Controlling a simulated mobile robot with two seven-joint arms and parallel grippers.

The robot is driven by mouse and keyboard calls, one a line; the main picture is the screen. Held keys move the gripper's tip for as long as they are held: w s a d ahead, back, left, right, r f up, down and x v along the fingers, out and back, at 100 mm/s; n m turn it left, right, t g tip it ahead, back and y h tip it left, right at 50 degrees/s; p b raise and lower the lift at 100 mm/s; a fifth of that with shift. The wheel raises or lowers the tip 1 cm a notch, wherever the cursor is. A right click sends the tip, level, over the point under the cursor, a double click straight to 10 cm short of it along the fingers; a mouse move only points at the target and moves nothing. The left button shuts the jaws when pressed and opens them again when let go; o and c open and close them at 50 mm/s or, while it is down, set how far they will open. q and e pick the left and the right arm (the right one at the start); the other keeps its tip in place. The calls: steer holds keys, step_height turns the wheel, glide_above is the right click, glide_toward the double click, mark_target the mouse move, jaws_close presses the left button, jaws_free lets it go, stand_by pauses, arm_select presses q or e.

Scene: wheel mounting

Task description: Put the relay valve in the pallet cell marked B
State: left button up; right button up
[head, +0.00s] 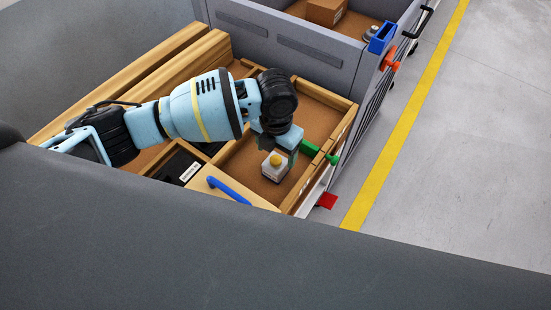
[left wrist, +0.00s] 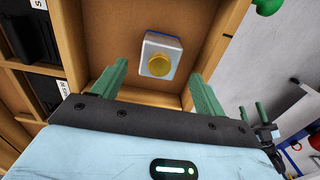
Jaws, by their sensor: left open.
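A small whitish box with a round yellow knob on top, which looks like the relay valve (head: 275,166), stands upright on the brown floor of a wooden compartment. It also shows in the left wrist view (left wrist: 160,48), where a blue edge is visible at its far side. My left gripper (head: 285,148) is just above and beside it. In the left wrist view its two green fingers are open, apart from each other, with the valve beyond and between their tips. No letter B is readable on any cell.
The wooden divided pallet (head: 240,150) has raised dividers. A black labelled item (head: 184,168) lies left of the valve's cell, and a blue handle (head: 228,190) is in front. Green and red (head: 327,201) parts stick out at the right. A grey cart (head: 280,45) stands behind.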

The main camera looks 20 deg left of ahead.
mark_target(276, 160)
arm_select(q)
step_height(276, 160, up, 7)
steer(key=shift+f, duration=0.15)
stand_by(0.4)
